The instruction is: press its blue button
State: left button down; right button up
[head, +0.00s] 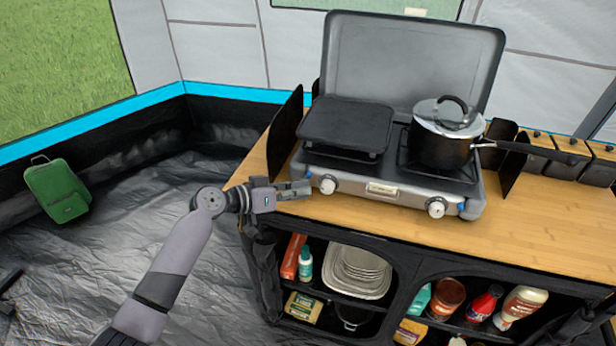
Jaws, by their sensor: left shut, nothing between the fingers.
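The camping stove (405,192) stands on the wooden counter with its grey lid raised. It has a white knob at the left of its front (327,185) and another at the right (436,207). A small blue button (461,207) shows beside the right knob, and a small blue spot shows near the left knob, partly hidden by my gripper. My left gripper (306,188) is shut and empty, its tips at the stove's front left corner, just left of the left knob. I cannot tell whether it touches the stove. My right gripper is out of view.
A lidded pot (440,150) sits on the right burner, its handle pointing right. A black griddle plate (345,125) covers the left side. Dark windscreen panels flank the stove. Shelves below hold plates (357,270) and bottles.

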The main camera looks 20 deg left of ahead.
pick_arm(q)
jog(key=shift+w, duration=0.1)
dwell(0.6)
jog(key=shift+w+b, duration=0.35)
jog(key=shift+b, duration=0.05)
jog(key=shift+w+b, duration=0.35)
jog(key=shift+w, duration=0.05)
dwell(0.5)
jog(key=shift+s, duration=0.85)
jog(key=s+p, duration=0.1)
jog(key=s, duration=0.4)
jog(key=shift+a+p, duration=0.1)
jog(key=shift+p, duration=0.25)
dwell(0.6)
